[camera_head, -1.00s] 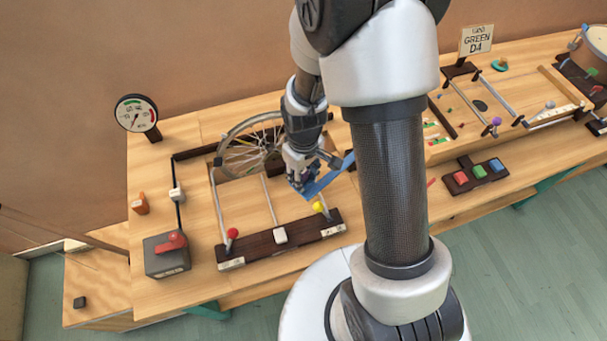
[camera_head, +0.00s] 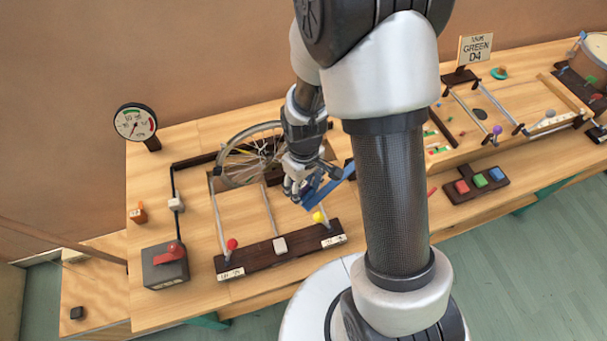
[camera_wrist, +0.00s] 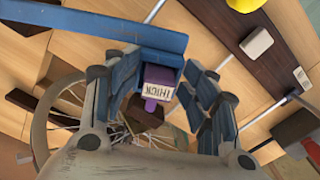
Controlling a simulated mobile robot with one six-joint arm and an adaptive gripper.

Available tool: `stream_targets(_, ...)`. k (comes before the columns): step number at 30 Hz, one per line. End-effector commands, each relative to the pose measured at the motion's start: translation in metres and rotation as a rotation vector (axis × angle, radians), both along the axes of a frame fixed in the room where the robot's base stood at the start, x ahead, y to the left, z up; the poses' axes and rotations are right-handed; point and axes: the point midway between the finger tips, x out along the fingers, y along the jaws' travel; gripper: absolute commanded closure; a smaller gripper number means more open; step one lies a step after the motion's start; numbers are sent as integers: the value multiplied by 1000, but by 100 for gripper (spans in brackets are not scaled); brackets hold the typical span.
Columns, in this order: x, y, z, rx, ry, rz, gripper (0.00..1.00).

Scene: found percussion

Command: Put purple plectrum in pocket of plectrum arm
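The purple plectrum (camera_wrist: 151,88), with a white label reading THICK, is in the middle of the wrist view. Its upper end meets a blue block (camera_wrist: 160,58) on the blue plectrum arm (camera_wrist: 80,28), at the pocket; how deep it sits is hidden. My gripper (camera_wrist: 160,72) has one blue-padded finger on each side of the plectrum, with gaps showing, so it looks open. In the head view my gripper (camera_head: 297,192) is beside the blue arm (camera_head: 330,184), in front of the wheel. The plectrum cannot be made out there.
The spoked wheel (camera_head: 230,169) stands close behind my gripper. A dark bar (camera_head: 257,260) with red and yellow balls lies in front. A gauge (camera_head: 135,121) and a grey box with a red lever (camera_head: 165,272) are at left. Bare table shows at front left.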

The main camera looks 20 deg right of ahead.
Motion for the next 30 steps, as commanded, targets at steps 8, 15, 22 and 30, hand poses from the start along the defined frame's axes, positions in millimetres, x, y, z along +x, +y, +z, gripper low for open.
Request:
stream_targets(8,3,0,58,0,-13,0,50)
stream_targets(15,3,0,100,0,-11,1,50)
stream_targets(22,2,0,113,-1,-8,1,50)
stream_targets(30,2,0,113,0,-8,1,50)
